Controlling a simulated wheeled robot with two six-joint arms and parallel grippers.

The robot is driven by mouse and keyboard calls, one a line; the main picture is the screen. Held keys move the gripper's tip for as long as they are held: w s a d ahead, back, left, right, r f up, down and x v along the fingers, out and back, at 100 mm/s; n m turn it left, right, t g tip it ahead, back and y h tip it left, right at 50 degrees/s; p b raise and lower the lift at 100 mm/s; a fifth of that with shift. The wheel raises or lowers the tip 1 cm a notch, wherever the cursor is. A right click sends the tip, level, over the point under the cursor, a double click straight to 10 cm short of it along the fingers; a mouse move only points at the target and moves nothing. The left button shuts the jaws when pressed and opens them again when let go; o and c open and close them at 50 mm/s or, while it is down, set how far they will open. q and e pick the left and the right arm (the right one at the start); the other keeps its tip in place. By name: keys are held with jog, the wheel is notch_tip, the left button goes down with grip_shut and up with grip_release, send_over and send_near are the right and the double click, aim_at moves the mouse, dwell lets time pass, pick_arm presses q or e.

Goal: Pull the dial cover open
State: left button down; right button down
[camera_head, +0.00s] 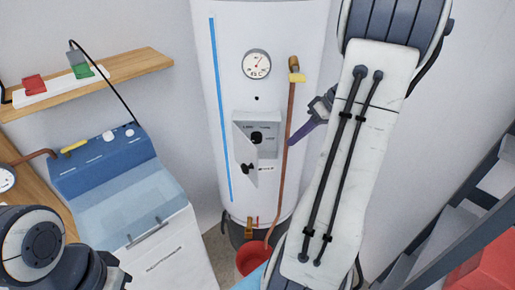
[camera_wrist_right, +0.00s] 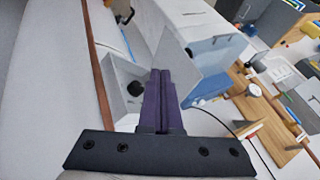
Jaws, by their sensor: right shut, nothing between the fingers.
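The dial cover (camera_head: 243,150) is a pale panel on the front of the white water heater (camera_head: 218,60). It stands ajar, swung out at its left side, with a dark knob low on it. The grey recess with the black dial (camera_head: 256,138) shows to its right. In the right wrist view the cover (camera_wrist_right: 183,42) rises as a pale plate beyond the fingers, with the dial (camera_wrist_right: 135,88) left of them. My right gripper (camera_head: 294,142) has purple fingers, shut and empty, right of the box and copper pipe. The fingers (camera_wrist_right: 160,72) overlap the cover's lower part there; contact is unclear. My left gripper is out of view.
A copper pipe (camera_head: 290,115) runs down the heater between the box and my right gripper. A round gauge (camera_head: 256,65) sits above. A blue-topped washer (camera_head: 130,200) and wooden shelf (camera_head: 120,70) are left. A red bucket (camera_head: 252,259) stands below; grey steps (camera_head: 435,220) are right.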

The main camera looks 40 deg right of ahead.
jog(key=d, duration=0.1)
jog(key=p, duration=0.4)
send_near(253, 171)
notch_tip(253, 171, down, 4)
jog(key=w, duration=0.2)
jog(key=shift+w+a+f, duration=0.15)
jog(key=shift+a, duration=0.45)
